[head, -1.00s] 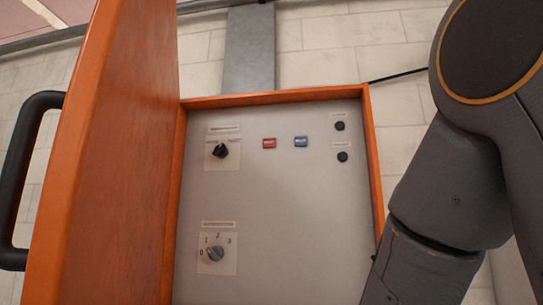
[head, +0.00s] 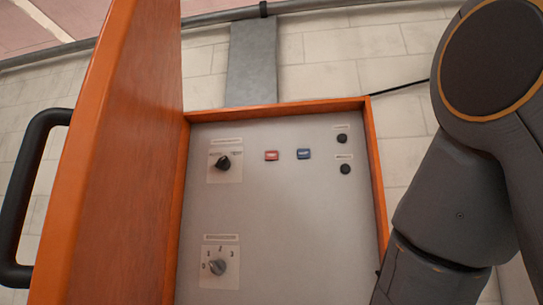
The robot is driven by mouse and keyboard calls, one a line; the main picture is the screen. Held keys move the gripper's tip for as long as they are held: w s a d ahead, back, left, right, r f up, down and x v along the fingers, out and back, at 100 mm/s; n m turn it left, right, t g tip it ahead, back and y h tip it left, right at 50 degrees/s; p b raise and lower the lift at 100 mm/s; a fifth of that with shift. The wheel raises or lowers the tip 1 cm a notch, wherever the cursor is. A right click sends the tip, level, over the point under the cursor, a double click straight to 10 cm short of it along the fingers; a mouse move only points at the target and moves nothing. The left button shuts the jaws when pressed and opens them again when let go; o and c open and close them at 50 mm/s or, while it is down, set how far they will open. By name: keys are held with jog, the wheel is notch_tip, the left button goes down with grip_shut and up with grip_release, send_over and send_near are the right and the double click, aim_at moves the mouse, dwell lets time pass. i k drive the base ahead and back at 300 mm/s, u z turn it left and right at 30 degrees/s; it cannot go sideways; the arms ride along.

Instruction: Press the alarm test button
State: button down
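The control panel (head: 290,225) is a grey plate in an orange frame in the head view. Two small round black buttons, the upper one (head: 342,139) and the lower one (head: 345,169), sit at its upper right, each under a small label. The labels are too small to read, so I cannot tell which is the alarm test button. A red rectangular piece (head: 271,155) and a blue one (head: 303,154) sit left of them. My arm comes down along the right side of the panel. My gripper is outside the picture.
A black rotary switch (head: 223,163) is at the panel's upper left and a grey numbered knob (head: 217,267) at its lower left. An orange door (head: 115,170) with a black handle (head: 28,200) stands open on the left. The space before the panel's face looks clear.

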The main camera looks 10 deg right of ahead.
aim_at(270, 155)
jog(key=z, duration=1.55)
jog(key=k, duration=0.55)
jog(key=u, duration=1.5)
